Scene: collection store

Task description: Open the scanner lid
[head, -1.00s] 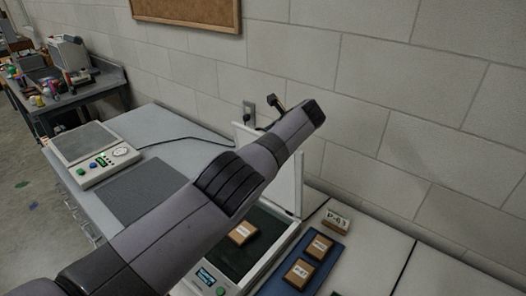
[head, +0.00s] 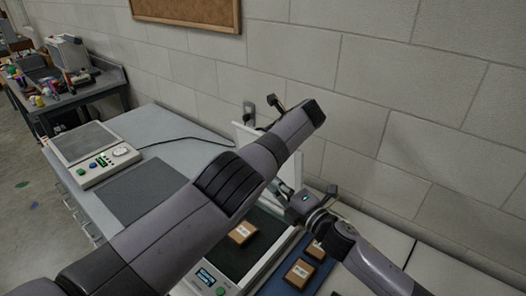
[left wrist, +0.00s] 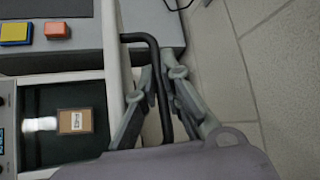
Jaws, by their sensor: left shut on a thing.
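The scanner (head: 208,277) stands on the bench, partly hidden behind my left arm. Its white lid (head: 297,172) stands raised at the back, partly covered by my arms. A brown labelled block (head: 242,232) lies on the dark glass; it also shows in the left wrist view (left wrist: 75,121). In that view the fingers of my left gripper (left wrist: 165,92) are shut on the black lid handle (left wrist: 154,52) at the lid's white edge. In the head view its fingers are hidden. My right gripper (head: 296,203) is beside the lid's right edge; its finger opening is unclear.
A blue tray (head: 273,284) with labelled blocks (head: 299,271) lies right of the scanner, under my right arm. A scale (head: 92,153) and a dark mat (head: 138,190) are on the left. The wall is close behind the lid.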

